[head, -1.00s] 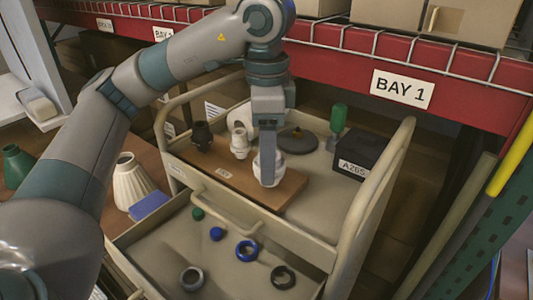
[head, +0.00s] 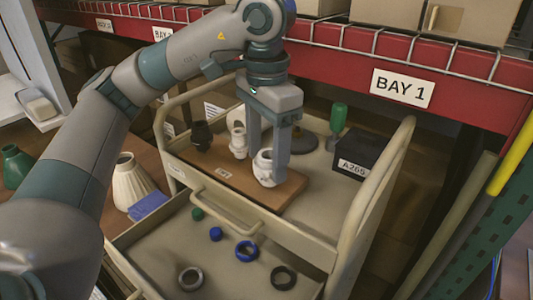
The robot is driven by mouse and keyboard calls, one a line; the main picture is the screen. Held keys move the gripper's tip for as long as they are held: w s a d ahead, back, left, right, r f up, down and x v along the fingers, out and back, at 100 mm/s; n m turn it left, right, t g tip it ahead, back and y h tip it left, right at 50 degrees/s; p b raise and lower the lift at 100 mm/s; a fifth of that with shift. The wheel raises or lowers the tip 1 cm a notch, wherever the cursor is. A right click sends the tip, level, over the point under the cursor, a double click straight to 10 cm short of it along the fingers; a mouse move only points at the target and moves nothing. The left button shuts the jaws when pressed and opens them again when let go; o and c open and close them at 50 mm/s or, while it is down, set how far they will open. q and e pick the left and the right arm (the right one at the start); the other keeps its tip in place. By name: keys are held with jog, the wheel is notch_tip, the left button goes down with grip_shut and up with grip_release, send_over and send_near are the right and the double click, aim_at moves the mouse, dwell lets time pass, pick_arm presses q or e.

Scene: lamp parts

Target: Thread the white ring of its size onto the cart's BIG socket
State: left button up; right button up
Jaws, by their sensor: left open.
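A wooden board (head: 290,192) on the cart's upper tray bears a black socket (head: 201,137) and two white ones. The smaller white socket (head: 238,143) stands in the middle. The bigger white socket (head: 264,168) stands at the near right end. It has a wide white collar, but I cannot tell a separate white ring from the socket's body. No loose white ring shows elsewhere. My left gripper (head: 267,155) points down over the bigger white socket, open, its fingers apart on either side of it. Whether they touch it is unclear. My right gripper is out of view.
The cart's lower drawer (head: 225,272) holds a grey ring (head: 191,278), a blue ring (head: 246,251), a black ring (head: 283,278) and small green and blue pieces. A black box (head: 362,152) and a green-handled tool (head: 338,118) stand behind. The cart's handle rail (head: 375,205) rises at right.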

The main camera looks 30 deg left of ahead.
pick_arm(q)
jog(key=n, duration=0.5)
jog(key=shift+d+n, duration=0.1)
jog(key=shift+n, duration=0.2)
jog(key=c, duration=0.9)
jog(key=m, duration=0.6)
jog(key=shift+m, duration=0.3)
jog(key=shift+c, duration=0.2)
jog(key=shift+f, duration=0.1)
jog(key=shift+m, duration=0.4)
jog(key=m, duration=0.6)
jog(key=shift+w+a, duration=0.15)
jog(key=shift+a, duration=0.1)
jog(key=o, duration=1.3)
jog(key=shift+c, duration=0.2)
